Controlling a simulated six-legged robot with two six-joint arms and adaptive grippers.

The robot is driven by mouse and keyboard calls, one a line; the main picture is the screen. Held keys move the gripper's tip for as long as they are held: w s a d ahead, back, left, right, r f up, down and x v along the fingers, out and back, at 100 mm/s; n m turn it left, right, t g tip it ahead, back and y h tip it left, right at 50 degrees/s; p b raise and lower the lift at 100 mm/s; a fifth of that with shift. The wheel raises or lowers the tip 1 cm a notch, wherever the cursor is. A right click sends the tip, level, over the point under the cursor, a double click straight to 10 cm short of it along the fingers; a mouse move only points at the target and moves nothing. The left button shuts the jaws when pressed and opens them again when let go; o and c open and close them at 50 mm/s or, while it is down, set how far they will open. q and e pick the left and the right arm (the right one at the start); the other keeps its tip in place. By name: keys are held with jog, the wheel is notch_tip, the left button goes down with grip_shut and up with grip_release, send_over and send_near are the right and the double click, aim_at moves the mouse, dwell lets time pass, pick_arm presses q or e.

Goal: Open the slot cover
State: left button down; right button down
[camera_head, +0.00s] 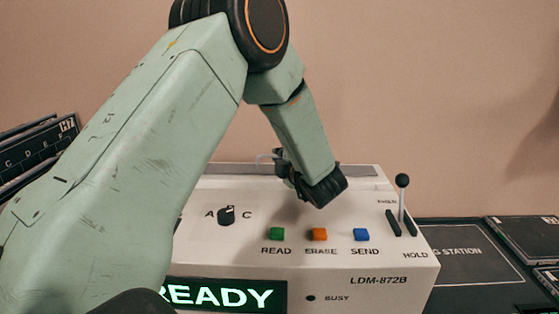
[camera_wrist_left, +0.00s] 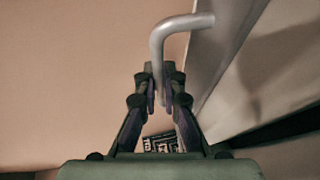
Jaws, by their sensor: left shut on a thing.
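The white machine (camera_head: 390,277) stands on the desk. A grey strip (camera_head: 235,169), which looks like the slot cover, runs along the back of its top; I cannot tell whether it is raised. A thin bent handle (camera_head: 264,157) shows at the strip. In the left wrist view the handle (camera_wrist_left: 160,45) is a grey bar with a right-angle bend, beside a grey panel (camera_wrist_left: 220,50). My left gripper (camera_head: 281,164) is at the handle, and its fingers (camera_wrist_left: 163,92) are shut on the bar's lower part. The forearm hides part of the strip. My right gripper is out of view.
The machine's top has a knob (camera_head: 227,215), green (camera_head: 277,233), orange (camera_head: 319,234) and blue (camera_head: 361,235) buttons, and an upright lever (camera_head: 402,195) at right. A lit READY display (camera_head: 235,296) is on the front. Dark panels (camera_head: 470,255) lie to the right.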

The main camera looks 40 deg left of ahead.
pick_arm(q)
jog(key=c, duration=1.7)
grip_release()
jog(key=v, duration=1.2)
jog(key=shift+d+f, duration=0.1)
